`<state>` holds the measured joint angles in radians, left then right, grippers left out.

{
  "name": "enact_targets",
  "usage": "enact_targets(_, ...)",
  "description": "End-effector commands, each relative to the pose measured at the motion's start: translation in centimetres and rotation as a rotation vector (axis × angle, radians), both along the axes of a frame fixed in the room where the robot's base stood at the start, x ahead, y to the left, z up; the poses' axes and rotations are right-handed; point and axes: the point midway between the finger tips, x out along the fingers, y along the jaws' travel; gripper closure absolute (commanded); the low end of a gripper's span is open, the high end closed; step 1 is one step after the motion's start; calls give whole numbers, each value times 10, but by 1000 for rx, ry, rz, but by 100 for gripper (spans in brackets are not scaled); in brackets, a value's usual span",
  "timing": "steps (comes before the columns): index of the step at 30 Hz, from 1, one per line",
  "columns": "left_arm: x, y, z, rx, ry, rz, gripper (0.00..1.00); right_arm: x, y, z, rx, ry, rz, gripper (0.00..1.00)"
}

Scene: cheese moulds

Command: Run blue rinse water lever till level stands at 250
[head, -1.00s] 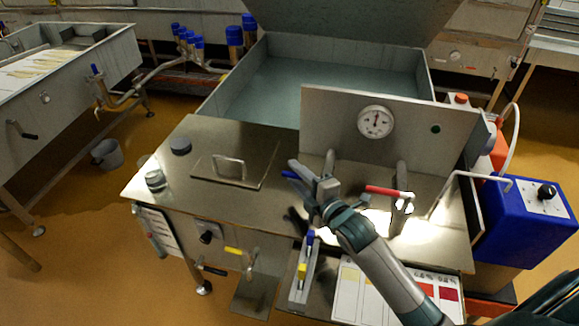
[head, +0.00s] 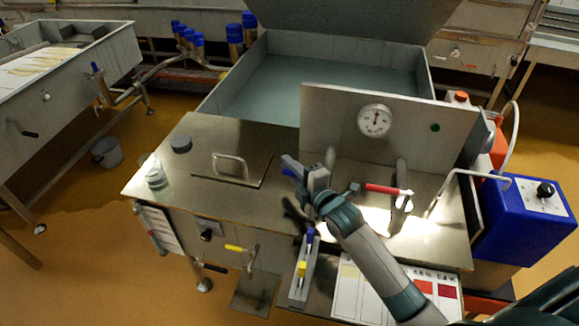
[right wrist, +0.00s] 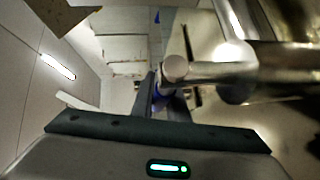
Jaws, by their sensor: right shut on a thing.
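The blue rinse water lever (head: 288,172) shows only as a small blue bit at the fingers of my right gripper (head: 301,174); the rest of it is hidden. My right gripper is shut on it, above the steel top in front of the upright panel. In the right wrist view, blue (right wrist: 158,101) shows between the fingers, beside a round metal pipe end (right wrist: 175,68). The vat (head: 212,96) behind holds greenish water (head: 325,88). A round dial (head: 375,121) is on the panel; its figures are too small to read. My left gripper is out of view.
A red-handled lever (head: 384,189) stands just right of my gripper, near a steel spout (head: 400,175). A lid with a handle (head: 230,163) lies left on the steel top. A blue box (head: 525,215) with a black knob stands at the right.

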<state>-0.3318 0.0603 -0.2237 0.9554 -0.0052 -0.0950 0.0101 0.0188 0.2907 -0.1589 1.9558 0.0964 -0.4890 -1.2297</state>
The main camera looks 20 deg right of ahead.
Motion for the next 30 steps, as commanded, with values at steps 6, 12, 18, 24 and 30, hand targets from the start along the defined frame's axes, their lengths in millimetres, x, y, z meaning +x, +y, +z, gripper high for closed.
enact_targets(6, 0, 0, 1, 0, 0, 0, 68, -1, 2, 0, -4, -1, 30, 100)
enact_targets(12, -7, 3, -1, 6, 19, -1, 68, -5, 8, 2, -7, -5, 100, 100)
enact_targets(18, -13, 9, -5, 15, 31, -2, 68, -11, 13, 2, -6, -5, 177, 100)
enact_targets(24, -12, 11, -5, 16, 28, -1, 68, -16, 18, 2, -3, -6, 248, 100)
enact_targets(30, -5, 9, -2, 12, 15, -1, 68, -20, 19, 1, 0, -3, 274, 100)
